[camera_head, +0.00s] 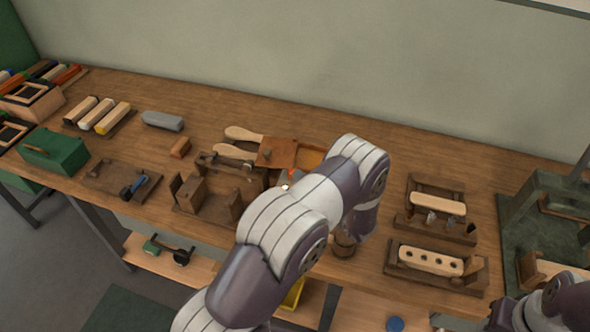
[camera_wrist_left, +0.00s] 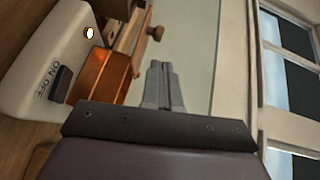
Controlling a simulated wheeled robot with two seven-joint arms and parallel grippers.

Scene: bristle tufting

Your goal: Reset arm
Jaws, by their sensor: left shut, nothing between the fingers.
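My left arm (camera_head: 300,220) reaches over the middle of the bench in the head view, and its bent links hide most of its own gripper. In the left wrist view my left gripper (camera_wrist_left: 163,70) has its grey fingers together, with nothing between them. The fingers point toward a pale, bare area, apart from the things at the left of that view. Part of my right arm (camera_head: 545,305) shows at the lower right of the head view; its gripper does not show.
The wooden bench (camera_head: 370,285) holds wooden brush handles (camera_head: 245,134), an orange-brown box (camera_head: 277,152), a drilled block (camera_head: 431,261), a green box (camera_head: 54,150) and a dark green machine (camera_head: 545,205). A white housing marked ON OFF (camera_wrist_left: 40,60) stands near the left gripper.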

